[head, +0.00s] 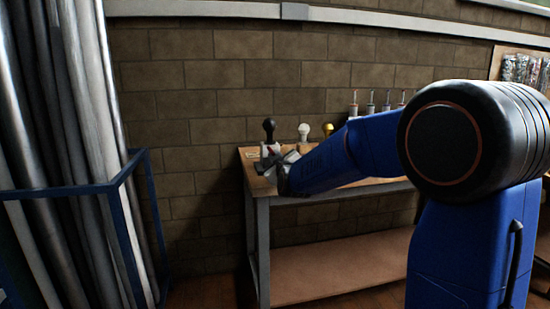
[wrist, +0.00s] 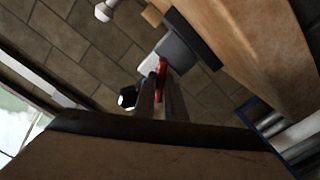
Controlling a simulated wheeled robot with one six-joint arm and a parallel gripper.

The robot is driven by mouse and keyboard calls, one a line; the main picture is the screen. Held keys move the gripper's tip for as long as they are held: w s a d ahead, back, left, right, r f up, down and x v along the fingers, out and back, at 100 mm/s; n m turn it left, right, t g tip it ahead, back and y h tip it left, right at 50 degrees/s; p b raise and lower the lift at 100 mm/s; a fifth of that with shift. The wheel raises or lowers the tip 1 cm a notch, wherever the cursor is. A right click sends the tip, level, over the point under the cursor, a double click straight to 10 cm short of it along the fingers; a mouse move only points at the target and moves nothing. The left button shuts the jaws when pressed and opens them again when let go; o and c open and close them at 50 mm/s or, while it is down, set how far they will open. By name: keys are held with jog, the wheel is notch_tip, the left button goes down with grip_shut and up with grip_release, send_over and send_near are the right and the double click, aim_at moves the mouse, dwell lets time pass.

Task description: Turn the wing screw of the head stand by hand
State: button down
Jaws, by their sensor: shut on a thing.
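The wing screw is red and shows between my fingertips in the wrist view (wrist: 162,67); a small bit of red also shows in the head view (head: 269,152). The head stand appears as a pale block (wrist: 150,66) beside the screw. In the head view it carries an upright black knob-like head (head: 268,127). My gripper (head: 278,163) is at the front left of the bench, close against the stand. In the wrist view its two fingers (wrist: 161,82) are shut on the red wing screw. The screw's exact angle is hard to tell, and my gripper hides the stand's lower part.
The workbench (head: 262,192) stands against a block wall. A white bulb-shaped piece (head: 304,130) and a yellow one (head: 328,129) stand right of the stand. Several upright tools (head: 371,100) are behind my arm. A blue rack (head: 120,185) with long pipes stands left.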

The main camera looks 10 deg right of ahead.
jog(key=c, duration=1.8)
grip_release()
jog(key=shift+w, duration=0.1)
jog(key=s, duration=1.7)
jog(key=shift+s, duration=0.25)
jog(key=shift+o, duration=0.2)
